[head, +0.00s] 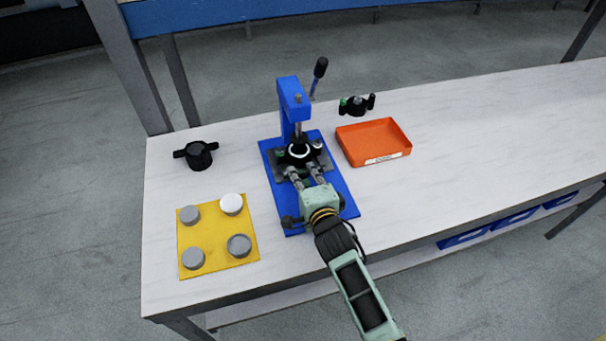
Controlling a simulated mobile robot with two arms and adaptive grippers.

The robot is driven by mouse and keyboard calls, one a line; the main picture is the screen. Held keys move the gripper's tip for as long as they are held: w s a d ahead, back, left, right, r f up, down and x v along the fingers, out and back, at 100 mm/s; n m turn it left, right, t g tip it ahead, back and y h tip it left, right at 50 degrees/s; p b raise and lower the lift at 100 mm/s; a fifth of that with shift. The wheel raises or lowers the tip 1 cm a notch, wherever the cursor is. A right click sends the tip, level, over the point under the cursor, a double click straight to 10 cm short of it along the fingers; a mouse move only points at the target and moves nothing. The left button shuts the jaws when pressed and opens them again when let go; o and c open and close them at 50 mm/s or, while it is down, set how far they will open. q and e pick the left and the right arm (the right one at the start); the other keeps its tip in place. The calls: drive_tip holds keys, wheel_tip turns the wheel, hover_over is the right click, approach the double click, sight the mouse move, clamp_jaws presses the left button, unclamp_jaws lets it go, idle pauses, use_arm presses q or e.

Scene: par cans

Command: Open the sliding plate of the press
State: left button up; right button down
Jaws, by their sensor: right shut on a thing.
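The blue press (291,102) stands upright on the white bench, its lever with a black handle raised at the back. Its dark sliding plate (285,165) lies low over the blue base, under the ram, and carries a black round holder with a pale ring (299,150). My right gripper (304,168) reaches in from the front and is shut on the front of the sliding plate. The fingers and wrist hide part of the plate's front and of the base. My left gripper is not in view.
A yellow mat (217,229) with several round grey and white pieces lies left of the press. A black two-handled part (198,155) sits behind it. An orange tray (373,141) and another black-handled part (356,105) are to the right. The bench's right side is clear.

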drive_tip(key=p+v, duration=0.2)
drive_tip(key=v, duration=0.1)
drive_tip(key=f+p+v, duration=0.1)
drive_tip(key=p+v, duration=0.1)
drive_tip(key=v, duration=0.1)
drive_tip(key=f+p+v, duration=0.1)
drive_tip(key=v, duration=0.3)
drive_tip(key=shift+s+p, duration=0.2)
drive_tip(key=shift+p, duration=0.2)
drive_tip(key=shift+s+d, duration=0.15)
drive_tip(key=shift+s, duration=0.05)
drive_tip(key=shift+f, duration=0.15)
drive_tip(key=c, duration=2.1)
unclamp_jaws()
drive_tip(key=v, duration=1.2)
